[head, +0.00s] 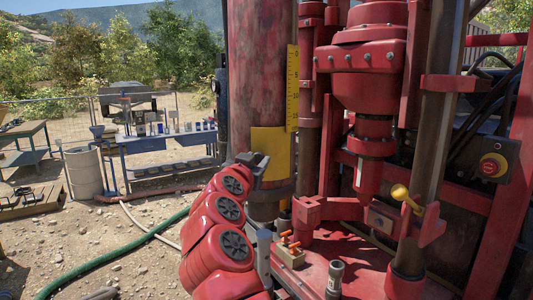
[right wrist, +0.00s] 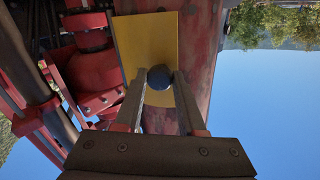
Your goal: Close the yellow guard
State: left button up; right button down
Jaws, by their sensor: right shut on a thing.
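The yellow guard (head: 271,145) is a flat yellow plate in front of the thick red column, low on its side in the head view. In the right wrist view the guard (right wrist: 144,40) fills the upper middle, with a round dark blue knob (right wrist: 160,77) on its face. My right gripper (head: 254,163) is at the guard's lower left edge in the head view. In the right wrist view its two fingers (right wrist: 161,84) are shut on the knob, one on each side. My left gripper is not in view.
A yellow ruler strip (head: 292,88) stands above the guard. Red drill machinery (head: 368,60) and a yellow-knobbed lever (head: 402,194) are to the right. A red emergency stop button (head: 492,166) is farther right. A blue table (head: 165,140), a barrel (head: 84,172) and a green hose (head: 130,246) are at left.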

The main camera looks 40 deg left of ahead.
jog(key=shift+r, duration=0.15)
jog(key=shift+w, duration=0.1)
jog(key=c, duration=1)
grip_release()
jog(key=o, duration=0.5)
jog(key=shift+w+a, duration=0.1)
jog(key=shift+a, duration=0.05)
